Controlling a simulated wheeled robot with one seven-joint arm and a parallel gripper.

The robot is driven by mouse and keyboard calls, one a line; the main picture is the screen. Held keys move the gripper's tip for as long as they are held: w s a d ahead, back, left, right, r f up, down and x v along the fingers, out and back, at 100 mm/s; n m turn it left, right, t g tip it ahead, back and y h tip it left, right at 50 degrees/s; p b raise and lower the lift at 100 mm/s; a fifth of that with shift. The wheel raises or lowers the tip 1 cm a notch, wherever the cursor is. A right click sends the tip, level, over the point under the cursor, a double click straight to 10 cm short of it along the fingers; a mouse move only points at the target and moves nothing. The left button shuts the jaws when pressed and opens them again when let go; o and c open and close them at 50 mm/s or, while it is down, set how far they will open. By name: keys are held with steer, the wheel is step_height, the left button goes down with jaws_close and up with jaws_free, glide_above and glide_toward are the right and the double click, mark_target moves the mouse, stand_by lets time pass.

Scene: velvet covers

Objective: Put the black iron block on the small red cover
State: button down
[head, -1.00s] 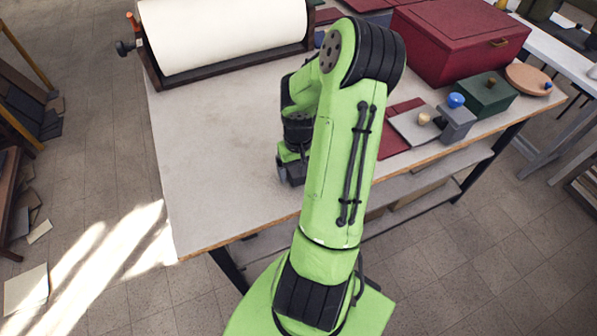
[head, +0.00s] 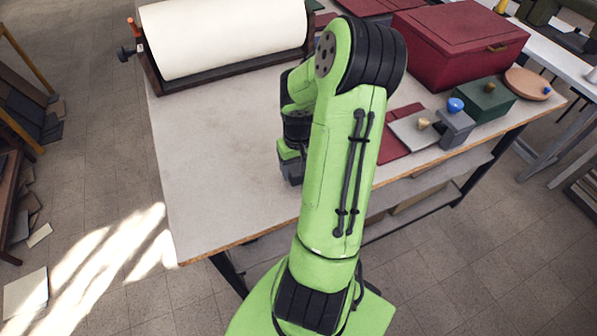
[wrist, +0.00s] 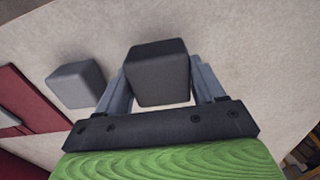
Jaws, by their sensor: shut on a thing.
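The black iron block (wrist: 160,75) is held between the two grey fingers of my gripper (wrist: 163,88) in the wrist view. In the head view my gripper (head: 291,168) is low over the pale table, left of the red covers, mostly behind my arm. The block itself is hidden there, and I cannot tell whether it touches the table. A flat red cover (head: 391,149) lies to the right of my arm, partly under a grey plate. Red covers also show at the left of the wrist view (wrist: 30,98); I cannot tell which is the small one.
A plain grey block (wrist: 75,84) stands left of the held block. A grey plate (head: 408,130), a blue-knobbed grey block (head: 457,128), a green box (head: 485,102) and a large red box (head: 455,45) stand right. A white roll (head: 225,38) lies behind. The table's left is clear.

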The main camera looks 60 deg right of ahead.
step_height(320, 180, up, 7)
steer(key=shift+r+p, duration=0.15)
steer(key=shift+p, duration=0.4)
